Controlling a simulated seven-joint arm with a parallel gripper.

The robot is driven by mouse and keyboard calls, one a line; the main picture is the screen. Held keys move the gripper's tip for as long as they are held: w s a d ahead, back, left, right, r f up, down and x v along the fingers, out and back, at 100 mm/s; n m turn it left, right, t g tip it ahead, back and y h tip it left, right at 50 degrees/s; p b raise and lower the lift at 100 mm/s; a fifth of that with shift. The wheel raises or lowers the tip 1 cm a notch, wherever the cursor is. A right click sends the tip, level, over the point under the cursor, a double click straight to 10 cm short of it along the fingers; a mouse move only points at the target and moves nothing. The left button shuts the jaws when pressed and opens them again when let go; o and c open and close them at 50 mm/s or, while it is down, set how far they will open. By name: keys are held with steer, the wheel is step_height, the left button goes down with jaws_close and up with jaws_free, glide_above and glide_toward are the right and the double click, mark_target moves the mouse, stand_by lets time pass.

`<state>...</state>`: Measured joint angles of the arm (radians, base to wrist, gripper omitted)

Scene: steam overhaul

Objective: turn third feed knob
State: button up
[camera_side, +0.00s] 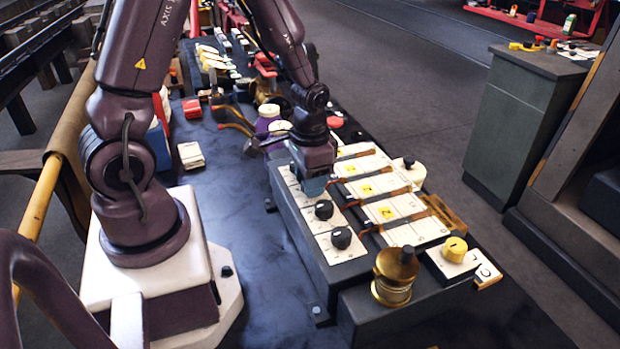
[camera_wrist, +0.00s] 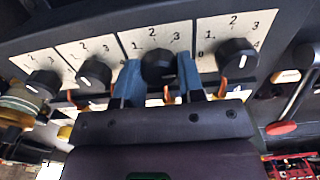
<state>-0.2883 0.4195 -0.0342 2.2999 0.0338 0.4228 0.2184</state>
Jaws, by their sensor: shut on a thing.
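A row of black knobs on white dial plates numbered around them runs along a dark panel. In the wrist view, my gripper (camera_wrist: 159,80) has its two blue fingers on either side of the third knob from the left (camera_wrist: 158,66) and is shut on it. The first knob (camera_wrist: 43,83) and second knob (camera_wrist: 94,72) are to the left, and another knob (camera_wrist: 237,58) is to the right. In the side view, my gripper (camera_side: 315,187) points down on the panel and hides the held knob. Two free knobs (camera_side: 323,209), (camera_side: 341,238) show in front of it.
A brass fitting (camera_side: 395,275) stands at the panel's near end, with a yellow knob (camera_side: 454,248) to its right. White plates with yellow labels (camera_side: 387,211) lie behind the knobs. Jars and tools crowd the bench behind my gripper. The bench left of the panel is mostly clear.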

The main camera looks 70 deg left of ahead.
mark_target(302, 199)
steer(key=shift+m, duration=0.3)
stand_by(0.4)
steer(key=o, duration=0.9)
steer(key=shift+r, duration=0.1)
step_height(302, 199, up, 13)
steer(key=shift+f, duration=0.1)
steer(key=s+d+r+t, duration=0.2)
steer(key=s+r, duration=0.1)
steer(key=s+d+r+t, duration=0.1)
steer(key=s+d+r, duration=0.2)
steer(key=s+d+r+t, duration=0.2)
steer(key=s+r, duration=0.1)
steer(key=r, duration=0.1)
steer(key=shift+d+r+t, duration=0.1)
steer(key=shift+d+t, duration=0.15)
steer(key=shift+t, duration=0.05)
